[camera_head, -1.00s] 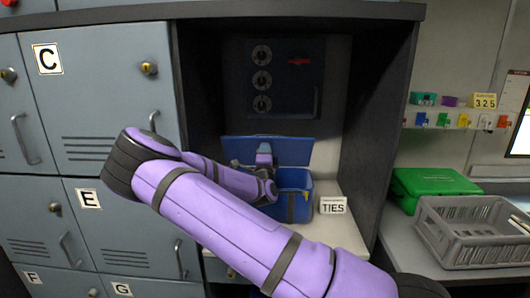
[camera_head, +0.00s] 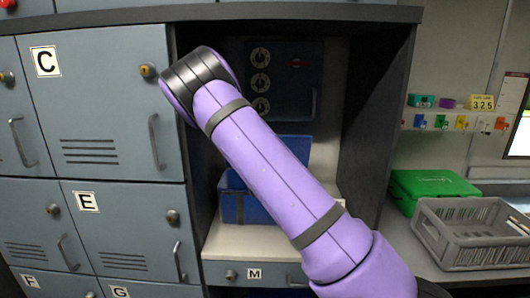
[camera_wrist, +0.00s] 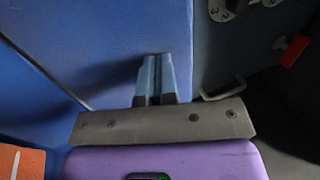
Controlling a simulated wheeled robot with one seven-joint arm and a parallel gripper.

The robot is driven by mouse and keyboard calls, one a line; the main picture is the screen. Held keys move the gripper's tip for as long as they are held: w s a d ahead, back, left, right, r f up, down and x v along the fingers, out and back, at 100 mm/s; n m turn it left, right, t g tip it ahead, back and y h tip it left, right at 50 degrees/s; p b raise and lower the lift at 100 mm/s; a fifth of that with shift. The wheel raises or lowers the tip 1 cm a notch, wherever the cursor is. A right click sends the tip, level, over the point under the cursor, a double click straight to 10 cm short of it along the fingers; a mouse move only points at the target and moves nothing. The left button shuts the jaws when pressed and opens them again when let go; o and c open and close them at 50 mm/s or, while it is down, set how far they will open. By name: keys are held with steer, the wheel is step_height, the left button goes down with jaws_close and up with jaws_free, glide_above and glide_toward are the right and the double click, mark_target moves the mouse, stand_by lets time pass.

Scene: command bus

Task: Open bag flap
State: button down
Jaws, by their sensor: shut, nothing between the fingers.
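The blue bag (camera_head: 232,205) stands on the shelf inside the dark niche, partly hidden by my purple arm. Its flap (camera_head: 297,147) stands raised behind the body, its upper right part showing beside my arm. In the wrist view a large blue panel (camera_wrist: 110,40), which looks like the flap, fills the left and middle. My gripper (camera_wrist: 155,62) has its two fingers together and empty, in front of this panel close to its right edge. I cannot tell whether the fingers touch it. In the head view my gripper is hidden behind my arm.
A dark blue panel with dials (camera_head: 261,80) and a red part is at the niche's back; it also shows in the wrist view (camera_wrist: 240,8). Lockers (camera_head: 115,110) stand left. A grey basket (camera_head: 470,235) and green case (camera_head: 430,188) sit on the right counter.

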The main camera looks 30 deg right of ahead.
steer(key=shift+w+d+r+g+y, duration=0.3)
steer(key=shift+w+d+r+g, duration=0.15)
steer(key=shift+w, duration=0.1)
steer(key=shift+w+d+r+g+y, duration=0.3)
steer(key=shift+w+r+g, duration=0.05)
steer(key=shift+w+g, duration=0.15)
steer(key=shift+x, duration=0.85)
steer(key=shift+a, duration=0.15)
